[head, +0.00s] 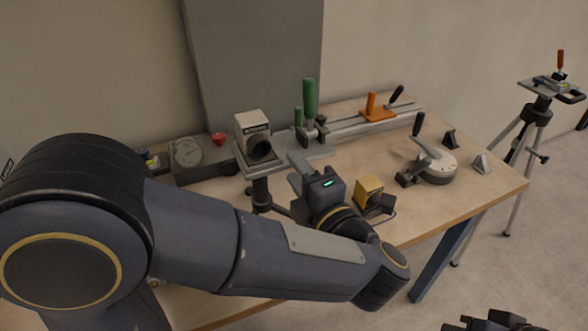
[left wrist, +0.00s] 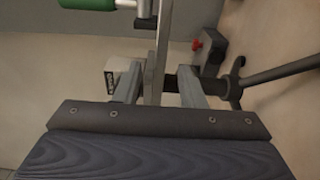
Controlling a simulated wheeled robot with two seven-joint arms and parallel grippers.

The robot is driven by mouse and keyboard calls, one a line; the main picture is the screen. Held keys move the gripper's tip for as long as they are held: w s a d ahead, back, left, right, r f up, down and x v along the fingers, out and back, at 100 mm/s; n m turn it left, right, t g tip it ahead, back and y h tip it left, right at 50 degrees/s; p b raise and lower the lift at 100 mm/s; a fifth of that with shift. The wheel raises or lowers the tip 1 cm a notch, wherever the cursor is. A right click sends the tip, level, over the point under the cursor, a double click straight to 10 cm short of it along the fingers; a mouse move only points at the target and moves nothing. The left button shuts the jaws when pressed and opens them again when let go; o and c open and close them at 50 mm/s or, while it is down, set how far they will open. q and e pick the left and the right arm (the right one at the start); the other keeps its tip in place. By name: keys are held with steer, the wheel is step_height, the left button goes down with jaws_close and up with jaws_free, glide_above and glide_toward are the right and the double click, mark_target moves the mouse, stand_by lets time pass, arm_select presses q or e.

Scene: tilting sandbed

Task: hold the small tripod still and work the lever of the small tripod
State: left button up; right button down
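The small tripod (head: 261,192) stands on the workbench, with a dark column under a grey top plate (head: 240,160). A boxy camera-like block (head: 253,135) sits on the plate. A tall green-handled lever (head: 310,100) stands upright at the plate's right end; its green grip (left wrist: 92,4) shows at the top of the left wrist view. My left gripper (head: 296,175) is at the plate's near side. In the left wrist view its fingers (left wrist: 160,72) are spread on either side of the plate edge, with gaps visible. My right gripper (head: 490,322) barely shows at the bottom edge; its fingers are unclear.
A yellow block (head: 369,190) stands close right of my left gripper. A round dial with a black handle (head: 434,165) and an orange clamp on a rail (head: 376,108) are farther right. A grey box with a red knob (head: 190,158) is left. A larger tripod (head: 540,105) stands beyond the bench.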

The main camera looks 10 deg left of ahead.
mark_target(281, 149)
arm_select(q)
steer(key=x, duration=0.6)
steer(key=shift+w+a, duration=0.3)
steer(key=shift+c, duration=0.2)
jaws_close()
stand_by(2.0)
